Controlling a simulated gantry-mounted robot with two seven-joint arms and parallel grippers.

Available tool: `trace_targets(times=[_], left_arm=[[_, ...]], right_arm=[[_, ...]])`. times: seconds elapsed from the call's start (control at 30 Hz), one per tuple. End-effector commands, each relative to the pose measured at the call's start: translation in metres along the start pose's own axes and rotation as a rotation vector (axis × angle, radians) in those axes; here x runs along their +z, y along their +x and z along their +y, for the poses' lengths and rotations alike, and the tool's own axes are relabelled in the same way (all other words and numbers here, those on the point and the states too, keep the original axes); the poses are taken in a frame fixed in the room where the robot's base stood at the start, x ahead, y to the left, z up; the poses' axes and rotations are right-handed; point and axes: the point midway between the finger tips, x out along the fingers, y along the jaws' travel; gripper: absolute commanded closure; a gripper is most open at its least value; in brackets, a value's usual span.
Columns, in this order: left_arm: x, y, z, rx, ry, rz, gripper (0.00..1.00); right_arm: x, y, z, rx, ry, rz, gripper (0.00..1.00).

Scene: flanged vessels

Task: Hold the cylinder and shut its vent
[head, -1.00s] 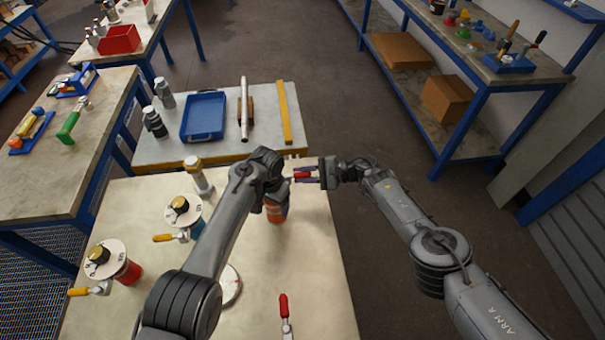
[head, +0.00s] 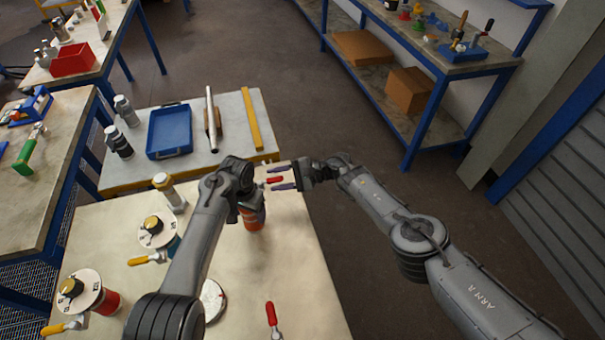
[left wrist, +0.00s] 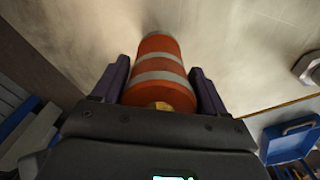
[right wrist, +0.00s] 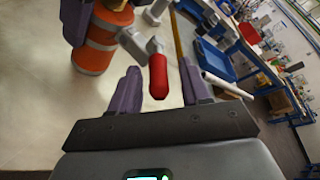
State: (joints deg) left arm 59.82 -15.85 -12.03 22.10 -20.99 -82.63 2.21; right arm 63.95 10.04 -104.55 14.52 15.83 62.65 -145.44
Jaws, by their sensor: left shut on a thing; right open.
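The cylinder (head: 254,219), orange with grey bands, is over the light bench. It fills the space between my left gripper's fingers in the left wrist view (left wrist: 160,62). My left gripper (left wrist: 160,85) is shut on it; whether it touches the bench is unclear. The vent's red handle (right wrist: 158,77) sticks out sideways from a grey metal fitting near the cylinder's top. My right gripper (head: 281,178) is open, with one purple finger on each side of the red handle (head: 274,180). In the right wrist view (right wrist: 157,85), gaps show between handle and fingers.
Two vessels with round white flanges (head: 85,291) (head: 158,231) and yellow handles stand at the bench's left. A white disc (head: 212,298) and another red handle (head: 271,314) are near the front. A blue tray (head: 170,131) is on the table behind. Bare bench lies right of the cylinder.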

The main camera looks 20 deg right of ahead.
Motion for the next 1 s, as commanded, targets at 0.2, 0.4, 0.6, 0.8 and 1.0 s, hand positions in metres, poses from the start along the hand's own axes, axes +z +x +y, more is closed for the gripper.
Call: trace_targets(times=[0.2,0.4,0.6,0.8,1.0], left_arm=[[0.0,0.0,0.0,0.0,0.0,-0.002,0.85],[0.0,0.0,0.0,0.0,0.0,-0.002,0.85],[0.0,0.0,0.0,0.0,0.001,-0.001,0.85],[0.0,0.0,0.0,0.0,0.001,-0.001,0.85],[0.0,0.0,0.001,0.001,0.001,-0.001,0.85]], right_arm=[[-0.001,-0.02,0.001,0.002,0.001,0.001,0.53],[0.0,-0.058,0.002,0.001,0.004,-0.002,0.53],[0.001,-0.09,0.001,0.0,0.004,-0.005,0.53],[0.001,-0.108,0.002,0.001,0.004,-0.006,0.53],[0.001,-0.113,0.002,0.001,0.005,-0.007,0.53]])
